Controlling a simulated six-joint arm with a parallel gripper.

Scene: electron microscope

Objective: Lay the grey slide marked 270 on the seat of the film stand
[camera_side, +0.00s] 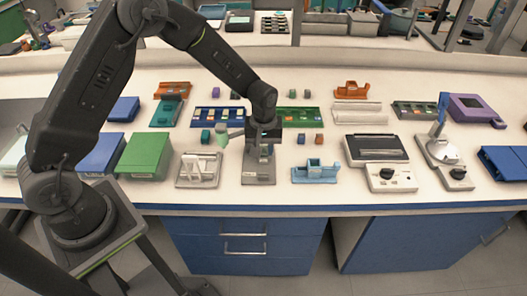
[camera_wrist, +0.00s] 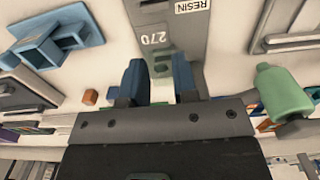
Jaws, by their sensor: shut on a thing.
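My gripper (camera_wrist: 158,82) is shut, its two blue fingers gripping a small grey piece with dark green spots between them. The mark 270 (camera_wrist: 154,38) shows on grey just beyond the fingers, so I take the held piece to be the grey slide (camera_wrist: 162,67). The slide's full outline is hard to tell from the grey stand (camera_wrist: 187,45) under it. That stand carries a white label reading RESIN. In the side view my gripper (camera_side: 264,143) is right over this stand (camera_side: 259,178). I cannot tell which stand is the film stand.
A pale stand (camera_side: 198,182) is left of my gripper and a light blue stand (camera_side: 316,172) right. A pale green bottle (camera_wrist: 284,92) is close beside the gripper. Slide racks (camera_side: 214,116) and small blocks stand behind. A black-topped device (camera_side: 376,150) is further right.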

